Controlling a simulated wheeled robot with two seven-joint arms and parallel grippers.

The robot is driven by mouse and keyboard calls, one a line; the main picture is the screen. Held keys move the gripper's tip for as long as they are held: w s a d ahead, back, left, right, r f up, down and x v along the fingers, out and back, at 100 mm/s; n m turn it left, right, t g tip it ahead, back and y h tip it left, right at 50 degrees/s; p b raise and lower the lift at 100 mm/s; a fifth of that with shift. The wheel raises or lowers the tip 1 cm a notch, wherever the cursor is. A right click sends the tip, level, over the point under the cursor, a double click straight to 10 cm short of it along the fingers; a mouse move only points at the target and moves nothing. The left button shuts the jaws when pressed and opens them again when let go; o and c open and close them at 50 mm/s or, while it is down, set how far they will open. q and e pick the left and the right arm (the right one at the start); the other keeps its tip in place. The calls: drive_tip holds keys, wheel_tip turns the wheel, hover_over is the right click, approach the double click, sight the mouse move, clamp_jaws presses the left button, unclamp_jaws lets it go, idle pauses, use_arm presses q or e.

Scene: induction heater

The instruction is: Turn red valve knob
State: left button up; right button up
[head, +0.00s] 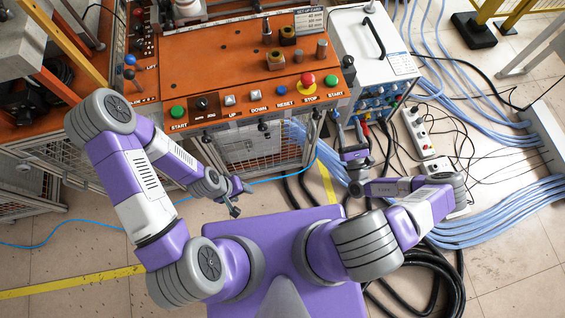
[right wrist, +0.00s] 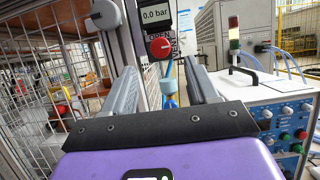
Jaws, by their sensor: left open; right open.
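The red valve knob (right wrist: 161,47) shows in the right wrist view, below a gauge (right wrist: 155,15) reading 0.0 bar, with partly covered lettering including "OPEN" around it. My right gripper (right wrist: 162,78) is open, its two fingers pointing toward the knob's post, one on each side in the picture; nothing is between them that I can see held. The knob lies beyond the fingertips and appears untouched. In the head view my right gripper (head: 348,132) is beside the orange console's right front corner; I cannot make out the knob there. My left gripper (head: 237,198) is open and empty in front of the console.
The orange console (head: 215,60) carries several buttons, including a red stop button (head: 308,80). A white box (head: 350,45) with a handle stands right of it. Blue hoses (head: 500,215) and black cables cover the floor at right. A wire mesh fence (right wrist: 60,80) is at left in the right wrist view.

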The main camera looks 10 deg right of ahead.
drive_tip(key=s+a+r+n+g+y+p, duration=0.2)
drive_tip(key=s+a+n+g+y, duration=0.1)
drive_tip(key=a+n+g+y, duration=0.55)
drive_tip(key=s+a+r+n+g+y+p, duration=0.2)
drive_tip(key=a+n+g+y, duration=0.35)
drive_tip(key=a, duration=0.65)
drive_tip(key=s+a+n+g+p, duration=0.1)
drive_tip(key=s+a+n+g, duration=0.3)
drive_tip(key=s+g, duration=0.2)
drive_tip(key=shift+s+a+f, duration=0.2)
drive_tip(key=shift+s+a, duration=0.15)
drive_tip(key=shift+s, duration=0.1)
